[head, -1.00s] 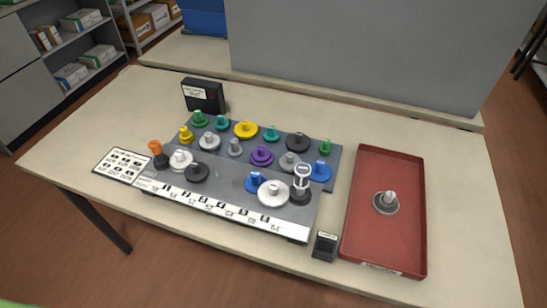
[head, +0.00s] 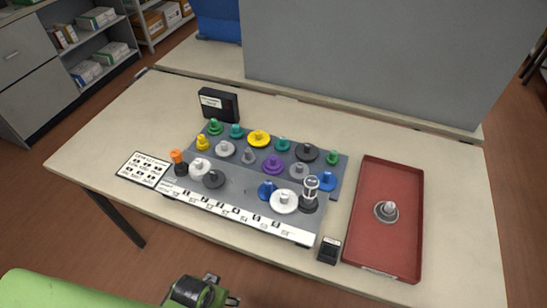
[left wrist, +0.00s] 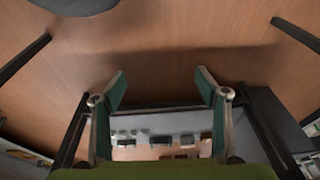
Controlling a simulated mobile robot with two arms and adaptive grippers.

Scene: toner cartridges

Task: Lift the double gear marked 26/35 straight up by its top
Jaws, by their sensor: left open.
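Several coloured gears with upright hubs stand on a grey board (head: 240,193) in the head view. A grey stepped gear (head: 386,213) with a pale upright hub sits alone in the red tray (head: 413,252). The markings on the gears are too small to read, so I cannot tell which is 26/35. My left gripper (head: 212,297) is at the bottom edge of the head view, in front of the table and apart from all gears. In the left wrist view its two fingers (left wrist: 160,88) are spread and empty, over the wooden floor. My right gripper is not in view.
A black labelled box (head: 219,105) stands behind the board. A small black holder (head: 328,250) stands between board and tray. A label card (head: 143,169) lies at left. A grey panel (head: 365,60) rises behind the table (head: 455,190). The table's right side is clear.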

